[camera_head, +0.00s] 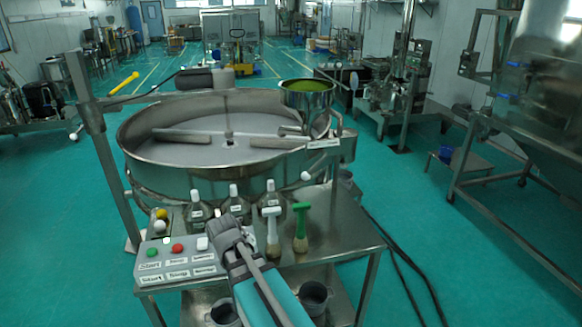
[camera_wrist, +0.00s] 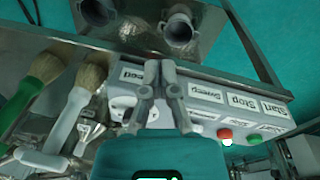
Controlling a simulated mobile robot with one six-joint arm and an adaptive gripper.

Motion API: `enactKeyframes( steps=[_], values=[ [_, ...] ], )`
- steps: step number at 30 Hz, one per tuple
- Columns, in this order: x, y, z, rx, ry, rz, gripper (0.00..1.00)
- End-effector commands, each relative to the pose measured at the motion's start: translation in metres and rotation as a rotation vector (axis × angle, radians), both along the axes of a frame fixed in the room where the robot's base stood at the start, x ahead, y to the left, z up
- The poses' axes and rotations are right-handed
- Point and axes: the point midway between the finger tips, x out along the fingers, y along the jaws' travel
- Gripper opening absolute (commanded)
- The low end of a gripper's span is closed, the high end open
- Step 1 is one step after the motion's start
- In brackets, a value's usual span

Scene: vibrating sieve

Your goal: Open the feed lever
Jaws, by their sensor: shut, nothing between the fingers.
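The control panel (camera_head: 180,262) is a grey box on the front left of the steel table. It carries a green button (camera_head: 152,252), a red button (camera_head: 177,248) and a white control (camera_head: 202,243). My gripper (camera_wrist: 162,66) is shut and empty at the panel, over its Feed end. It also shows in the head view (camera_head: 229,224). In the wrist view the panel appears upside down; a label ending in "eed" (camera_wrist: 132,75) is beside the fingertips, with the Sweep label (camera_wrist: 206,90) on the other side. I cannot make out the feed lever; my gripper covers that part of the panel.
Two brushes, white-handled (camera_head: 272,230) and green-handled (camera_head: 301,228), stand right of my gripper. Several bottles (camera_head: 234,200) stand behind it. The round sieve (camera_head: 145,175) and a hopper of green material (camera_head: 308,100) are beyond. Grey cups (camera_head: 313,295) sit on the lower shelf.

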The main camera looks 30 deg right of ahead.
Motion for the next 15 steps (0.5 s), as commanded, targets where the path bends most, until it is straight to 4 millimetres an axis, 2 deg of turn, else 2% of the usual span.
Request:
enactKeyframes(
  steps=[1, 6, 15],
  values=[
    [0.022, -0.014, 0.017, -0.033, -0.012, -0.012, 0.0],
    [0.079, -0.065, 0.053, -0.169, -0.06, -0.047, 0.0],
    [0.148, -0.142, 0.104, -0.365, -0.117, -0.081, 0.0]
  ],
)
